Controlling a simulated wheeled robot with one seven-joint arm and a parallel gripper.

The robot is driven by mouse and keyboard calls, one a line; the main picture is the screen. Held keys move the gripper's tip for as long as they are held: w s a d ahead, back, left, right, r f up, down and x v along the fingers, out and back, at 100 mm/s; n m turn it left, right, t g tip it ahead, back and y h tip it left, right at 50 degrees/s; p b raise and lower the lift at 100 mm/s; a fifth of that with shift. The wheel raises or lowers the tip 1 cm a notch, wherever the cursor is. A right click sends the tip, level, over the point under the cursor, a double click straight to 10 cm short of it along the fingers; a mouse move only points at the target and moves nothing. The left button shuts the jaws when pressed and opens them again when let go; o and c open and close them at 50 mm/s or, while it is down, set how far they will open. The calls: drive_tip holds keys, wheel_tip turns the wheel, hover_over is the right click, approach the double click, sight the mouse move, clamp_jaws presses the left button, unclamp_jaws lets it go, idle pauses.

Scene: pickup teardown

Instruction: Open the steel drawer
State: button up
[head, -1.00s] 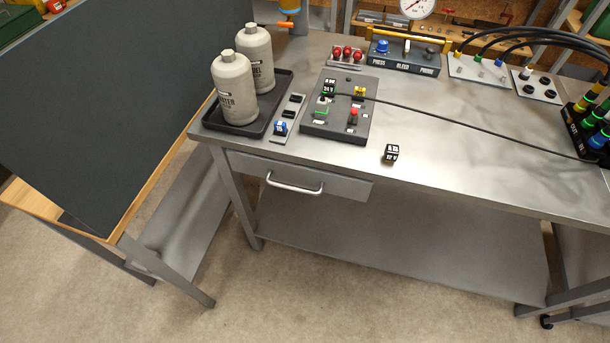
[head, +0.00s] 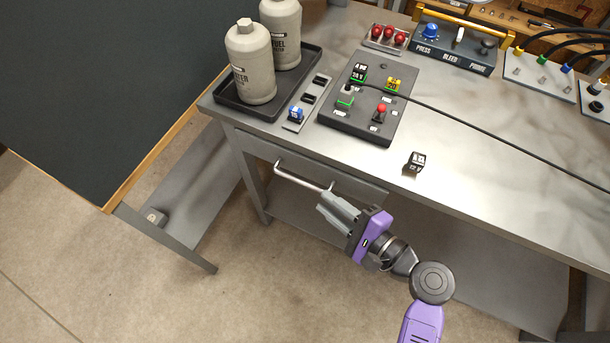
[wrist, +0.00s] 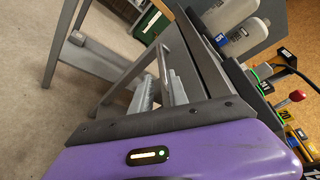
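The steel drawer (head: 352,189) sits under the front left of the steel workbench, its front flush below the bench edge, so it looks closed. Its bar handle (head: 298,178) runs along the drawer front; it also shows in the wrist view (wrist: 162,62). My gripper (head: 328,207) is at the right end of the handle, with its fingers pointing toward the drawer. In the wrist view the two fingers (wrist: 161,92) stand apart with a gap between them, so it is open. Whether the fingers touch the handle or straddle it I cannot tell.
A dark board-topped table (head: 90,90) stands to the left. The floor in front is clear.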

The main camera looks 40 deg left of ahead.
sight(308, 186)
drive_tip(key=shift+w+a+r, duration=0.15)
drive_tip(key=shift+a, duration=0.7)
drive_tip(key=x, duration=0.7)
drive_tip(key=shift+a, duration=0.25)
clamp_jaws()
idle(0.7)
